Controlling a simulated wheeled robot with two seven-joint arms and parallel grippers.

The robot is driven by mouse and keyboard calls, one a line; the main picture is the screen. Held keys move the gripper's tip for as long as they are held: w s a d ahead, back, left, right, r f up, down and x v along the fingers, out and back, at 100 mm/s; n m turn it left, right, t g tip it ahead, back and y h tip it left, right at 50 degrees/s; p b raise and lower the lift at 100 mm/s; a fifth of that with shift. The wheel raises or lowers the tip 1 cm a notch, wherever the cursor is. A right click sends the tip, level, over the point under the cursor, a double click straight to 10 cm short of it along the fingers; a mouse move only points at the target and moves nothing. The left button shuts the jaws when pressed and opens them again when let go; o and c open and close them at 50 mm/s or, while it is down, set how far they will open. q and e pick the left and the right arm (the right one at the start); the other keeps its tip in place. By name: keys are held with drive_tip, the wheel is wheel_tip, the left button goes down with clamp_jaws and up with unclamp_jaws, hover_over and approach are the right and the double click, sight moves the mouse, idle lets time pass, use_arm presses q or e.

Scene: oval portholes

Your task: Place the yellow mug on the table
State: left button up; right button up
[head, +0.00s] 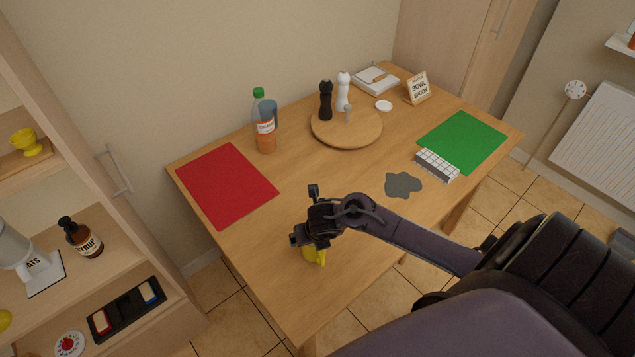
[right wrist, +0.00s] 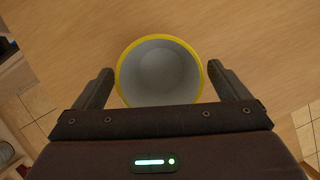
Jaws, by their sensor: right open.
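The yellow mug (head: 317,257) is near the table's front-left edge, mostly hidden under my right gripper (head: 312,240) in the head view. In the right wrist view the mug (right wrist: 160,72) is upright, with a yellow rim and an empty grey-white inside. My right gripper (right wrist: 160,82) is open, with one finger on each side of the mug and a small gap at each side. The mug seems to stand on the wooden table (head: 290,155), though its base is hidden. My left gripper is not in view.
A red mat (head: 226,185) lies behind and left. A grey patch (head: 403,185) and a white-tiled block (head: 437,165) lie right, near a green mat (head: 462,142). A bottle (head: 265,125) and a round board (head: 347,130) with shakers stand behind. Bare wood surrounds the mug.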

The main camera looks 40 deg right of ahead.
drive_tip(key=p+v, duration=0.2)
drive_tip(key=v, duration=0.8)
drive_tip(key=shift+p, duration=0.3)
drive_tip(key=shift+s+f, duration=0.1)
